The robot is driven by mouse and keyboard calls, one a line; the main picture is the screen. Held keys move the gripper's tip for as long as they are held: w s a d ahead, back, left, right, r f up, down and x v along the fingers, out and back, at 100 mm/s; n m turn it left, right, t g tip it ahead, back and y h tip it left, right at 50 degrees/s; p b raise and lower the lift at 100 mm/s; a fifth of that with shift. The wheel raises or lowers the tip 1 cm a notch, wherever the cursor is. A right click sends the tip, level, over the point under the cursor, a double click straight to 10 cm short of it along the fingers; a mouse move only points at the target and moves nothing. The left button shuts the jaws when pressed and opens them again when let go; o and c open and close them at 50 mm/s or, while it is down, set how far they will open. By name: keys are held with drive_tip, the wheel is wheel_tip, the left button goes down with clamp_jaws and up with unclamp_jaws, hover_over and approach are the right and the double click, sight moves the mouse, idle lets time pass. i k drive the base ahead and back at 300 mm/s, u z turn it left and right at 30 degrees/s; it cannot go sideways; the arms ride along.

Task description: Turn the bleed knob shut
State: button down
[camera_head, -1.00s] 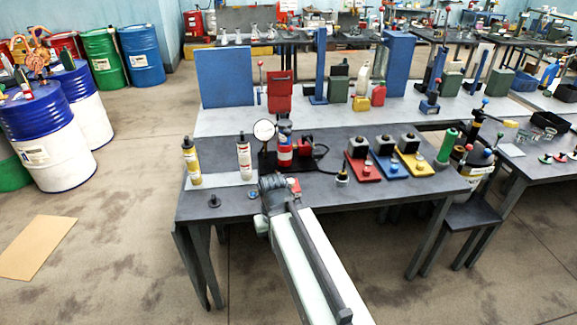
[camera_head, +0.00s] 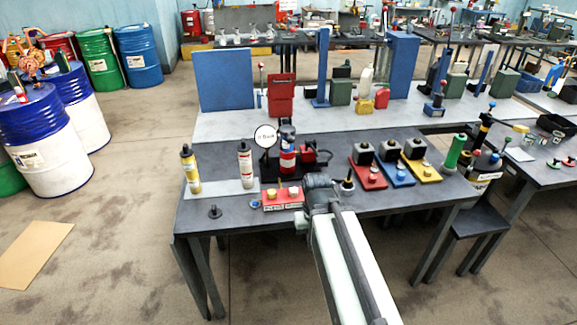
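A red block (camera_head: 284,199) with white labels and small yellow knobs on top lies at the front of the near bench. I cannot tell which small knob is the bleed knob. Behind it stands a red, white-banded cylinder (camera_head: 288,160) on a black base, with a round white dial (camera_head: 265,136) on its left. My gripper (camera_head: 318,182) is at the end of my arm, just right of the red block and in front of the base. Its fingers are hidden or too small to make out, so I cannot see whether it is open or shut.
A yellow cartridge (camera_head: 190,170) and a white cartridge (camera_head: 245,165) stand upright on a pale mat at left. Red, blue and yellow (camera_head: 421,171) pump bases stand to the right. A black knob-like piece (camera_head: 214,211) lies at the front left edge.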

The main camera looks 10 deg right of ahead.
sight(272, 194)
drive_tip(key=i, duration=0.85)
